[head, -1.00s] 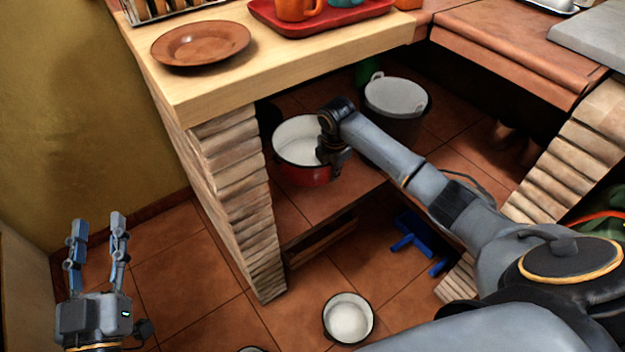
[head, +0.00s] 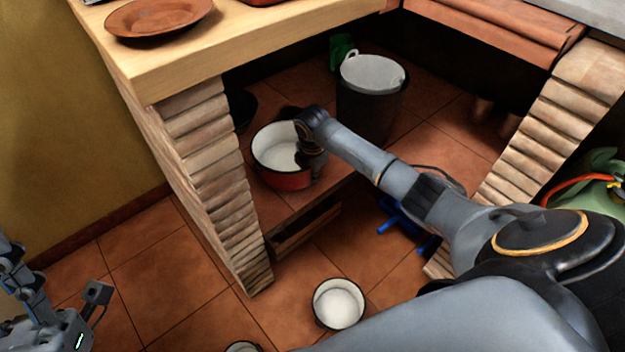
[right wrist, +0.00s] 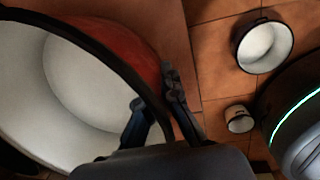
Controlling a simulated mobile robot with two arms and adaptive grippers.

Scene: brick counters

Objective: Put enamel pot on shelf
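The enamel pot (head: 287,180), red outside and white inside with a black rim, is upright over the tiled shelf (head: 306,206) under the counter. Whether its base touches the tiles cannot be told. My right gripper (head: 309,165) is at the pot's right side. In the right wrist view its fingers (right wrist: 158,108) are on either side of the pot's rim, one inside and one outside, shut on the wall of the pot (right wrist: 125,50). My left gripper (head: 15,262) is empty at the lower left edge, partly cut off, its fingers apart.
A dark bin (head: 368,108) with a grey lid stands behind the pot to the right. Brick pillars (head: 205,165) flank the shelf. A brown plate (head: 158,18) sits on the counter.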

